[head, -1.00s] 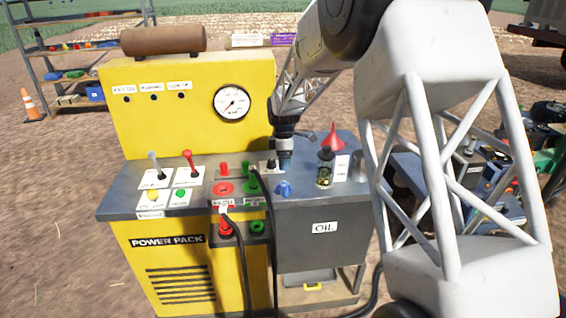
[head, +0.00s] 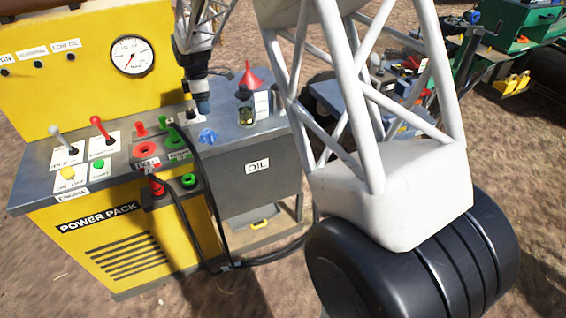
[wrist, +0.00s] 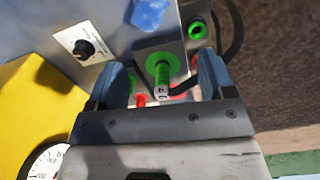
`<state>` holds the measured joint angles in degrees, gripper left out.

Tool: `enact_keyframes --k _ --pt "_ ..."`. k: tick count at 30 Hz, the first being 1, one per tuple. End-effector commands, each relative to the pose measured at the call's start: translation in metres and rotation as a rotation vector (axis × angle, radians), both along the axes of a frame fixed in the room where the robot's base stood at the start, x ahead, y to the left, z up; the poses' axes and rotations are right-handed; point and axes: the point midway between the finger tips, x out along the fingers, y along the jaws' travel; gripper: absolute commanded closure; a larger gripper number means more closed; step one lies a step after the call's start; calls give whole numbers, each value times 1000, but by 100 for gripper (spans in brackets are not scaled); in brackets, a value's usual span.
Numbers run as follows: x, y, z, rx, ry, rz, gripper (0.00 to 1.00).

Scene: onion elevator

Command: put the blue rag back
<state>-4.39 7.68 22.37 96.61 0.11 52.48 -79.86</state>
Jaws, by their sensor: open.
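The blue rag (head: 208,136) is a small crumpled cloth on the top of the grey oil cabinet, near its front edge. In the wrist view the rag (wrist: 150,14) lies at the top edge, beyond the fingertips and partly cut off. My gripper (head: 203,106) hangs pointing down just behind and above the rag in the head view, apart from it. In the wrist view my gripper (wrist: 160,68) has its two blue-grey fingers wide apart with nothing held. A green connector (wrist: 161,70) shows between them, beyond the fingers.
The yellow power pack (head: 120,250) with levers and buttons stands left of the oil cabinet (head: 255,190). A red funnel (head: 250,78) and a small jar (head: 247,115) stand right of my gripper. A black hose (head: 185,205) runs down the front. My arm covers part of the right side.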

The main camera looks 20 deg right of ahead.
Motion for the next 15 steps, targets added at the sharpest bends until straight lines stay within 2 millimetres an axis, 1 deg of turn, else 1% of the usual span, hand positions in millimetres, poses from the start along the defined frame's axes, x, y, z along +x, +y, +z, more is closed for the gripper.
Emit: enact_keyframes --k 1,6,11,15 --pt "-10 -2 11 1 -7 -28 24" --pt "-49 -11 43 5 -26 -157 24" --pt "-90 -20 70 11 -44 -289 24" --pt "-128 -26 91 19 -60 -404 24"
